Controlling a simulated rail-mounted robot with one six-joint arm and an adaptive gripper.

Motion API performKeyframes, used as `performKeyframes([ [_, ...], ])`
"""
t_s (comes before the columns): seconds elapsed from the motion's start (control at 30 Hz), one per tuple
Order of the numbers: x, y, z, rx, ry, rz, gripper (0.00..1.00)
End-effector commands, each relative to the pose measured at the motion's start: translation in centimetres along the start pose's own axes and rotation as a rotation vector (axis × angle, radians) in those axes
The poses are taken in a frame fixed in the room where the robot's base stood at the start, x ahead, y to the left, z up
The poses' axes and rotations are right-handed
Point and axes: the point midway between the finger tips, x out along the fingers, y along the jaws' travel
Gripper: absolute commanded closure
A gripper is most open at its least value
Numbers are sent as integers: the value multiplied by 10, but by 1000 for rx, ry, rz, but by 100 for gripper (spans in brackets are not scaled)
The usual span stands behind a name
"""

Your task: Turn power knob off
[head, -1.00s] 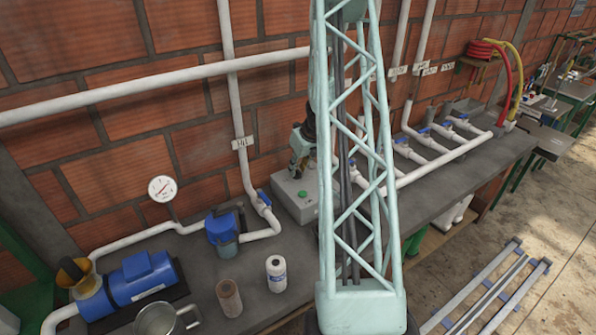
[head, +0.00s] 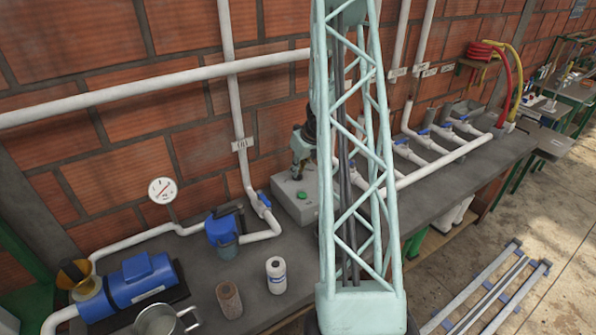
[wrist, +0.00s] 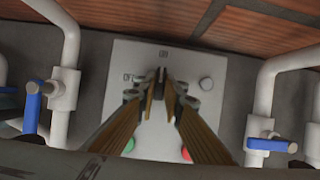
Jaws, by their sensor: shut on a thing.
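The grey control box (head: 290,205) sits on the bench against the brick wall, partly behind my column in the head view. The box top (wrist: 205,120) fills the middle of the wrist view, with an "OFF" label (wrist: 129,77) to the left and an "ON" label (wrist: 163,54) above the fingertips. My gripper (wrist: 160,88) is shut at the middle of the box top, on the power knob, which the fingers almost wholly hide. In the head view my gripper (head: 297,172) points down onto the box; its fingertips are too small to make out.
A white round knob (wrist: 206,84), a green button (wrist: 129,143) and a red button (wrist: 186,154) are near the fingers. White pipes with blue-handled valves (wrist: 33,101) (wrist: 272,146) flank the box. A blue filter housing (head: 221,230) stands left of it.

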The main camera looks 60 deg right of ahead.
Motion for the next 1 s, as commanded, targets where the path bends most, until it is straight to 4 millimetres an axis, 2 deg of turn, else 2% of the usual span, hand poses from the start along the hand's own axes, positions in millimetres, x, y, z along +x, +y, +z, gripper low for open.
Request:
performKeyframes([
  [0.37,-2,-2,1,-145,1,61,100],
  [1.0,0,-5,2,-616,0,255,100],
])
